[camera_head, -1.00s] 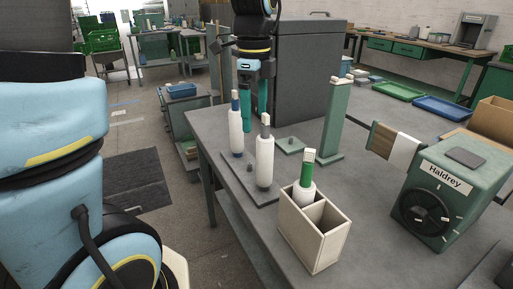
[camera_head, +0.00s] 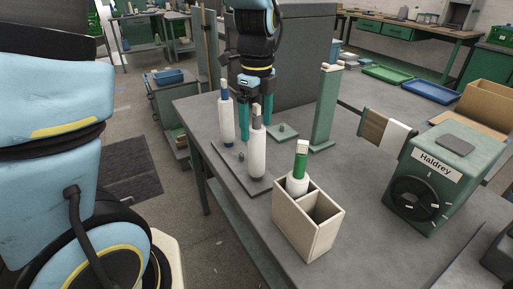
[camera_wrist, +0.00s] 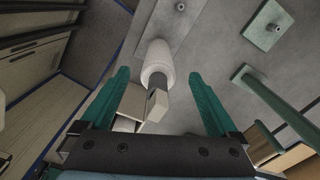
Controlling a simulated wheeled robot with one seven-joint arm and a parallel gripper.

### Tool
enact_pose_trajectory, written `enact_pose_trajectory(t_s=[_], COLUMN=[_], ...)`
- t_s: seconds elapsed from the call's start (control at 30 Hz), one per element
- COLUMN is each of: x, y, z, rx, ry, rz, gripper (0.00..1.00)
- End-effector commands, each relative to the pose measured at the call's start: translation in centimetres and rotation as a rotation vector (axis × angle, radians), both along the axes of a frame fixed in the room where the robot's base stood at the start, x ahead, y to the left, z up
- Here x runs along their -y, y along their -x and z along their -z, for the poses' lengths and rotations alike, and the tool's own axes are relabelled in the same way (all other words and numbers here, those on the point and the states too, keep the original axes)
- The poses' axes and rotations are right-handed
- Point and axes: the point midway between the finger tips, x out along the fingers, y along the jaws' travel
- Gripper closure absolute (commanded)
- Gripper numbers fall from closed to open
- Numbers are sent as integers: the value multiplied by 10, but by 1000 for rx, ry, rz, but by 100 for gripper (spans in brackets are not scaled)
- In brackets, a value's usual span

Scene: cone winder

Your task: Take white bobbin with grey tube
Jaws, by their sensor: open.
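The white bobbin with grey tube (camera_head: 257,157) stands upright on a grey peg board (camera_head: 230,159) on the table. Its grey tube rises from the top with a pale tip. My gripper (camera_head: 255,131) is open and points down at the tube, with its teal fingers to either side in the picture. In the wrist view the white bobbin (camera_wrist: 156,62) and its tube lie between the open fingers of my gripper (camera_wrist: 158,76), with gaps on both sides. A white bobbin with blue tube (camera_head: 227,122) stands behind it to the left.
A cream divided box (camera_head: 300,232) holds a white bobbin with green tube (camera_head: 299,176) in front. A green post (camera_head: 326,110) stands behind on the right. The green Haldrey machine (camera_head: 433,180) is at right. The table between box and machine is clear.

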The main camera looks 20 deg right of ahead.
Motion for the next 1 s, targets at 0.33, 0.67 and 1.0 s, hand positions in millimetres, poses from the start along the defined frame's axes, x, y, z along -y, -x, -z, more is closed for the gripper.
enact_pose_trajectory(t_s=[0.33, 0.67, 1.0], x=[-2, -2, -2], y=[2, 2, 2], z=[34, 34, 34], rx=[-1, -1, -1], ry=[-1, -1, -1], rz=[0, 0, 0], gripper=[5, 23, 61])
